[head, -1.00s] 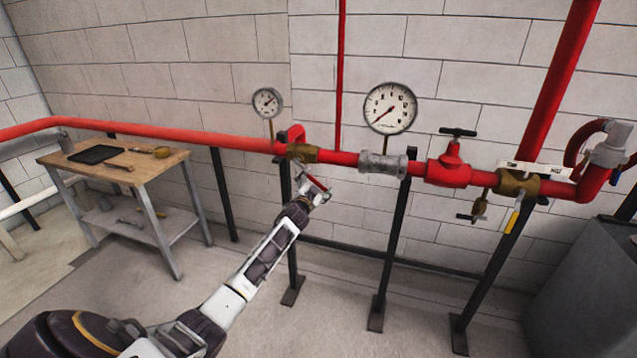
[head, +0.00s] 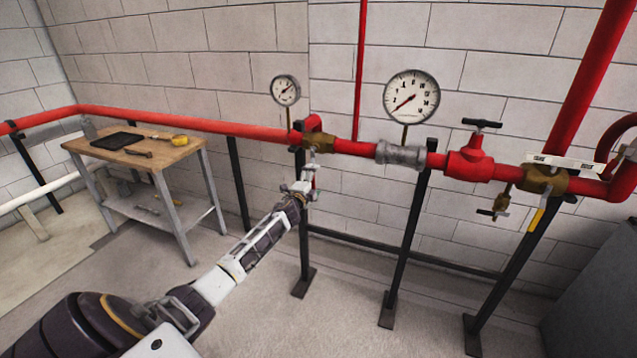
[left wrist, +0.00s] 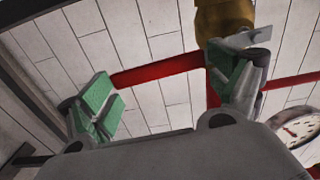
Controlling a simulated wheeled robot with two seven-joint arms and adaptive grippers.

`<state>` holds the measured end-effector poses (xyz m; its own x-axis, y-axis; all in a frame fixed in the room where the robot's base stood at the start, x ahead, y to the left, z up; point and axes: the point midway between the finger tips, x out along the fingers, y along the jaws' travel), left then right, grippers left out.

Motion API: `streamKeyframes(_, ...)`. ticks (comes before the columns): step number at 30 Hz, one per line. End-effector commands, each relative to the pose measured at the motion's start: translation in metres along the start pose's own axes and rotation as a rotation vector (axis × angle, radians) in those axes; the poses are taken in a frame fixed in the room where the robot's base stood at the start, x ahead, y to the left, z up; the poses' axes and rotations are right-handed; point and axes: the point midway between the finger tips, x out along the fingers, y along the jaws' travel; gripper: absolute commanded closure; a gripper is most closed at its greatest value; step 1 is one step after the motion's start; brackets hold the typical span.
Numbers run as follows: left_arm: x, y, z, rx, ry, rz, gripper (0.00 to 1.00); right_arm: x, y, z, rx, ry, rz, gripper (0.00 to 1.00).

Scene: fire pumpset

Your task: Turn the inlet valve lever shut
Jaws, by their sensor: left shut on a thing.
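The inlet valve (head: 313,141) is a brass body on the red pipe below the small gauge. In the left wrist view the gripper's green pads (left wrist: 165,92) stand apart. The brass valve body (left wrist: 222,17) and the lever's pale metal plate (left wrist: 238,40) show by the right-hand finger, which hides part of the lever. My right gripper is not in view.
A small gauge (head: 285,90) and a large gauge (head: 411,97) stand above the pipe. A red valve with a black handle (head: 470,163) is further right. A wooden-topped bench (head: 130,157) with tools stands left. Black supports (head: 303,235) reach the floor under the pipe.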

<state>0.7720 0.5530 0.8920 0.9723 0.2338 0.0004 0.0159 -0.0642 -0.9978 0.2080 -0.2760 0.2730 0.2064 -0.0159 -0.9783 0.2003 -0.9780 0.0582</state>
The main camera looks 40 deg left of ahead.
Motion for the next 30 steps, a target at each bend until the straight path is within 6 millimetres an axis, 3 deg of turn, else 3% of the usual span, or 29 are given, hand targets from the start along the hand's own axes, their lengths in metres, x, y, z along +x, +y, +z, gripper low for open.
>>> streamKeyframes(8,-0.0006,0.0034,0.0084,0.078,0.0,0.004,0.52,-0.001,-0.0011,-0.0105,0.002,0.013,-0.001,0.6)
streamKeyframes(20,-0.0006,0.0032,0.0095,0.089,-0.001,0.004,0.52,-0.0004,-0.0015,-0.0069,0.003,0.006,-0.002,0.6)
streamKeyframes(21,-0.0006,0.0031,0.0095,0.089,-0.001,0.004,0.04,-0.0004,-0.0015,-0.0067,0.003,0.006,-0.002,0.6)
streamKeyframes(22,-0.0005,0.0031,0.0095,0.088,-0.001,0.004,0.0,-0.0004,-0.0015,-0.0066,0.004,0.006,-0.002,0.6)
streamKeyframes(30,-0.0002,0.0015,0.009,0.084,0.0,0.002,0.0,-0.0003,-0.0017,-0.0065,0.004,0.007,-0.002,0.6)
